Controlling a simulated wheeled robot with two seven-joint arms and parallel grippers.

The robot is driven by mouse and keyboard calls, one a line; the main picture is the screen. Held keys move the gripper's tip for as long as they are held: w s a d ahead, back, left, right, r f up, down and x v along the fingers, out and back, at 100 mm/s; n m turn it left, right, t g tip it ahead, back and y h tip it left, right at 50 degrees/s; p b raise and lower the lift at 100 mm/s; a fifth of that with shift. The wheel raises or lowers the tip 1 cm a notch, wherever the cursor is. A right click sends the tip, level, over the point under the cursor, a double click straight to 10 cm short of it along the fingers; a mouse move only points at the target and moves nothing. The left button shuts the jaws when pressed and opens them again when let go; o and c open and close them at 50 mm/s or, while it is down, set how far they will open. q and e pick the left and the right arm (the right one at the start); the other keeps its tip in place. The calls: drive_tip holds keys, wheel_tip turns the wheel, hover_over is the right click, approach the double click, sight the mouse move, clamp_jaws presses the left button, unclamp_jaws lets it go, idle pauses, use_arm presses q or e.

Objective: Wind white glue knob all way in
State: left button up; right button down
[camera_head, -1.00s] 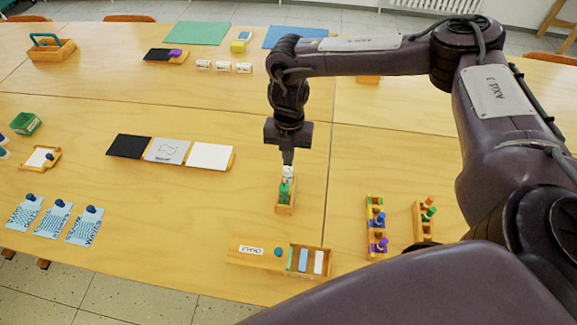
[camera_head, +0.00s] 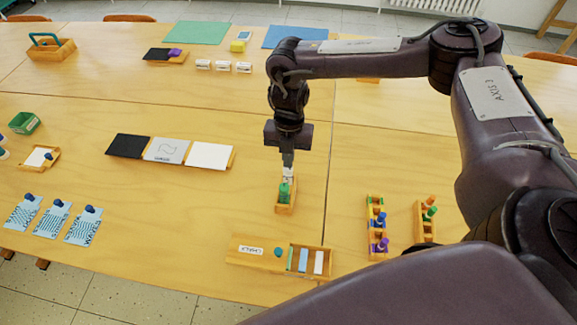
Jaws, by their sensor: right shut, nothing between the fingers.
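A green glue stick (camera_head: 284,191) with a white part (camera_head: 288,174) on top stands upright in a small wooden holder (camera_head: 285,208) on the table. My right gripper (camera_head: 288,163) points straight down over it. Its fingers are shut and meet the white part from above, with nothing seen between them. I cannot tell how far the white knob is wound in. My left gripper is not in view.
A wooden chalk box (camera_head: 260,257) lies in front of the holder. Two marker racks (camera_head: 377,228) (camera_head: 425,222) stand to the right. Black, grey and white panels (camera_head: 210,156) lie to the left. Bare table surrounds the holder.

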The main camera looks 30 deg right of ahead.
drive_tip(key=shift+f, duration=0.35)
drive_tip(key=shift+r, duration=0.1)
drive_tip(key=shift+r+p, duration=0.4)
idle(0.4)
drive_tip(key=shift+c, duration=2)
unclamp_jaws()
